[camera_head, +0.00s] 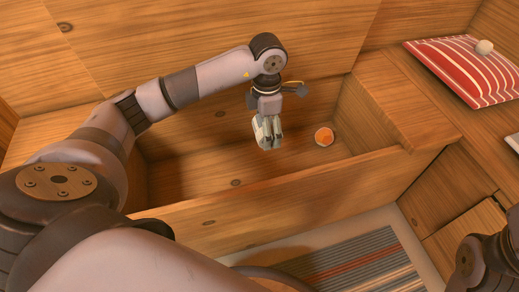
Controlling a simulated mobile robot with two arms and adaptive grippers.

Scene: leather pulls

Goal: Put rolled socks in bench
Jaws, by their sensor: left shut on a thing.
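The bench is an open wooden box, with its front wall (270,205) running across the middle of the head view. My left gripper (268,143) points down over the bench opening. Its fingers are shut on a small pale thing, apparently the rolled socks, mostly hidden between them. An orange and white round thing (324,136) lies inside the bench, right of the gripper and apart from it. My right gripper is not in view; only a dark part of my arm shows at the lower right.
A red and white striped cushion (450,75) with a small beige round thing (484,47) on it lies on the wooden seat at the right. A striped rug (365,268) lies on the floor in front. Wooden panels enclose the back.

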